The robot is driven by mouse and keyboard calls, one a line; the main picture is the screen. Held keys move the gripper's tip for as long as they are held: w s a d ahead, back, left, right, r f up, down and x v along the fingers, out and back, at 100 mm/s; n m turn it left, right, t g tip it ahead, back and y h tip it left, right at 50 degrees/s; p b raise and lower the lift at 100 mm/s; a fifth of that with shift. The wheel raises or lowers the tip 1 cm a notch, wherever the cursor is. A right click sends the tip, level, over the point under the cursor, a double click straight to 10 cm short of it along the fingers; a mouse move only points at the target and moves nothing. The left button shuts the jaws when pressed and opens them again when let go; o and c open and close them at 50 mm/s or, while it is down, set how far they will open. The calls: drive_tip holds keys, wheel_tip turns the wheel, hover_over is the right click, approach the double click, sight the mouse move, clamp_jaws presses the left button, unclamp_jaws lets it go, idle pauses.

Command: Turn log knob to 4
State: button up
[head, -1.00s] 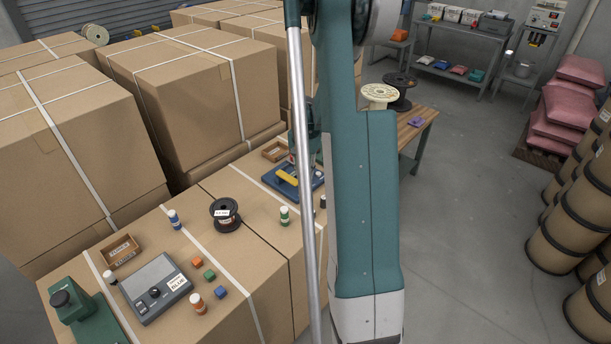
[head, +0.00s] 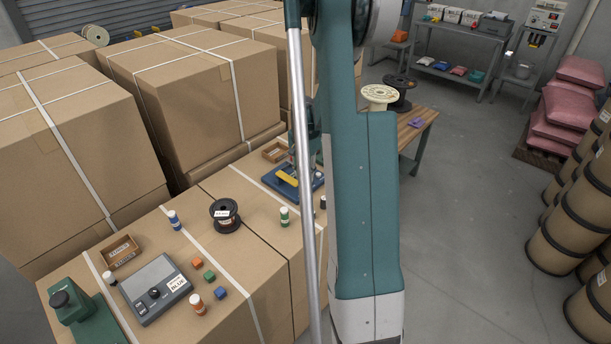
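A grey control box (head: 158,290) lies on the cardboard cartons at the lower left in the head view. A dark round knob (head: 154,293) sits on its top face, with a white label (head: 176,283) to its right. The knob's scale marks are too small to read, so its setting cannot be told. My arm fills the middle of the view. My gripper is not clearly visible; the part of my arm near the blue base is mostly hidden behind my own arm link.
Orange (head: 197,262), green (head: 209,275) and blue (head: 221,292) cubes and an orange-and-white bottle (head: 197,304) stand right of the box. A wooden tray (head: 121,251) is behind it, a green device (head: 75,305) left. A black spool (head: 224,214) stands farther back.

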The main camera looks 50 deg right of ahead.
sight(306, 177)
drive_tip(key=shift+r, duration=0.15)
wheel_tip(306, 177, up, 12)
drive_tip(key=shift+w, duration=0.15)
idle(0.7)
drive_tip(key=shift+o, duration=1.3)
drive_tip(key=f+n+p, duration=0.1)
drive_tip(key=n, duration=0.4)
drive_tip(key=f+n+p, duration=0.1)
drive_tip(key=n+p, duration=0.1)
drive_tip(key=n, duration=0.2)
drive_tip(key=f+n+p, duration=0.2)
drive_tip(key=n, duration=0.3)
drive_tip(key=shift+s+f+n, duration=0.1)
drive_tip(key=shift+s+n, duration=0.1)
drive_tip(key=shift+n, duration=0.1)
drive_tip(key=shift+f, duration=0.1)
